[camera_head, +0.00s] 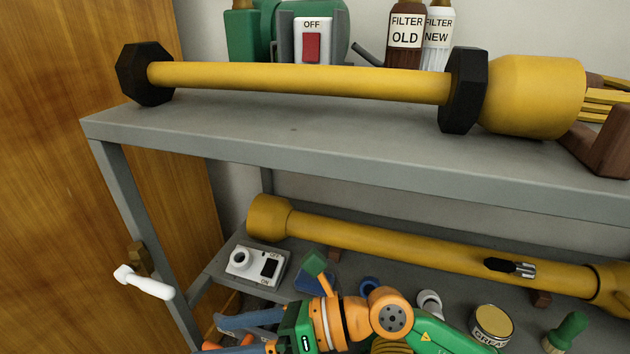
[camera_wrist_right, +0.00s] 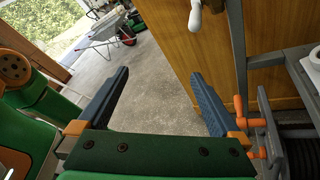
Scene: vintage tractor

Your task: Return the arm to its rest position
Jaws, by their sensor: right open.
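My right arm (camera_head: 395,312), orange and green, crosses the bottom of the head view in front of the lower shelf. My right gripper (camera_head: 225,335) is at the arm's left end, partly cut off by the lower edge. In the wrist view, the two dark blue fingers of this gripper (camera_wrist_right: 158,78) are spread wide. Nothing is between them, and bare concrete floor shows beyond. My left gripper is not in view.
The grey shelf (camera_head: 280,133) carries a yellow shaft (camera_head: 300,80); another yellow shaft (camera_head: 390,245) lies below. A white-handled lever (camera_head: 145,283) projects at left. Wooden panelling (camera_wrist_right: 195,55) stands beyond the fingers. Orange handles (camera_wrist_right: 245,125) are close by the right finger. A wheelbarrow (camera_wrist_right: 105,35) stands far off.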

